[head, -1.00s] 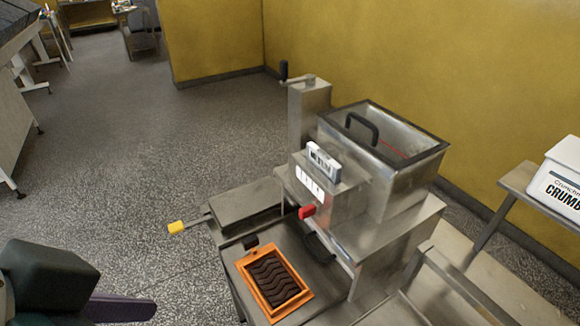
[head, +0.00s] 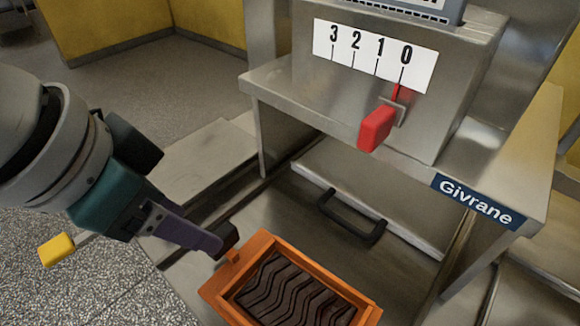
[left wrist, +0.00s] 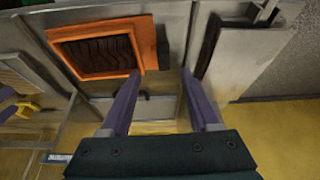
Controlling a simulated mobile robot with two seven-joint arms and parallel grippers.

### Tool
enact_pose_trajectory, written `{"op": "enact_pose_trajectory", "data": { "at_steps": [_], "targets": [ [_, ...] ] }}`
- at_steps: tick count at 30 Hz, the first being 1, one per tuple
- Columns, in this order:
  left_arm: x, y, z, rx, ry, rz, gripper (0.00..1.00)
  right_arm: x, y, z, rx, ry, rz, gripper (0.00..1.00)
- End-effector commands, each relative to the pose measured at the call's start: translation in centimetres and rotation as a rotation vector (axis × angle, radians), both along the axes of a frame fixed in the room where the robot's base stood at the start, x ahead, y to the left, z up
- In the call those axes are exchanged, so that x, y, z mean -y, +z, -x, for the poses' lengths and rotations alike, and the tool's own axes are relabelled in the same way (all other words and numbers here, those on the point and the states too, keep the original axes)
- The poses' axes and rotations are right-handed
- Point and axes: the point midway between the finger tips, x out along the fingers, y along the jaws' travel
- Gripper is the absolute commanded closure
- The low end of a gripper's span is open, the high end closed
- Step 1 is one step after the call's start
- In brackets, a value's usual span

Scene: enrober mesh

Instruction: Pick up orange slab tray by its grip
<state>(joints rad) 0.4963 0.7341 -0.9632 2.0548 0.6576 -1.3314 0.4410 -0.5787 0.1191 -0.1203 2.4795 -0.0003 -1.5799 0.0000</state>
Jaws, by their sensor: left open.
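The orange slab tray (head: 222,290) lies on the metal surface at the bottom of the head view, its lower part cut off by the frame. It holds a dark brown slab with wavy ridges (head: 290,290). Its black grip (head: 229,238) stands at its upper left side. My left gripper (head: 212,242) is open, with its purple fingertips close to the grip. In the left wrist view, the tray (left wrist: 143,40) is at upper left. The grip (left wrist: 162,48) appears ahead of and between the open fingers (left wrist: 160,74). I cannot tell whether they touch it.
A metal machine labelled Givrane stands behind the tray, with a red lever (head: 377,128) and a 3-to-0 scale (head: 375,55). A black handle (head: 350,218) is on a plate beyond the tray. A yellow knob (head: 56,249) is at left.

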Motion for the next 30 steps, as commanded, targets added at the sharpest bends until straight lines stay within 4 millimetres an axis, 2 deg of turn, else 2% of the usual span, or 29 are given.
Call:
{"op": "enact_pose_trajectory", "data": {
  "at_steps": [1, 8, 15, 25, 30],
  "targets": [
    [0.2, -0.8, -0.2, -0.002, 0.001, 0.000, 0.38, 0.0, -0.3, 0.1, -0.002, 0.000, 0.001, 0.00],
    [0.5, -2.7, -1.1, 0.001, 0.000, -0.001, 0.38, 0.1, -0.6, 0.1, -0.003, -0.001, 0.001, 0.00],
    [1.0, -5.9, -2.7, 0.001, 0.000, 0.001, 0.38, 0.0, -1.4, 0.1, -0.003, 0.000, 0.001, 0.00],
    [1.2, -6.5, -2.9, 0.002, -0.001, 0.001, 0.38, 0.0, -1.5, 0.1, -0.002, 0.000, 0.000, 0.00],
    [1.2, -6.5, -2.9, 0.001, -0.001, 0.000, 0.57, 0.0, -1.5, 0.1, -0.002, 0.001, 0.001, 0.00]
  ]
}}
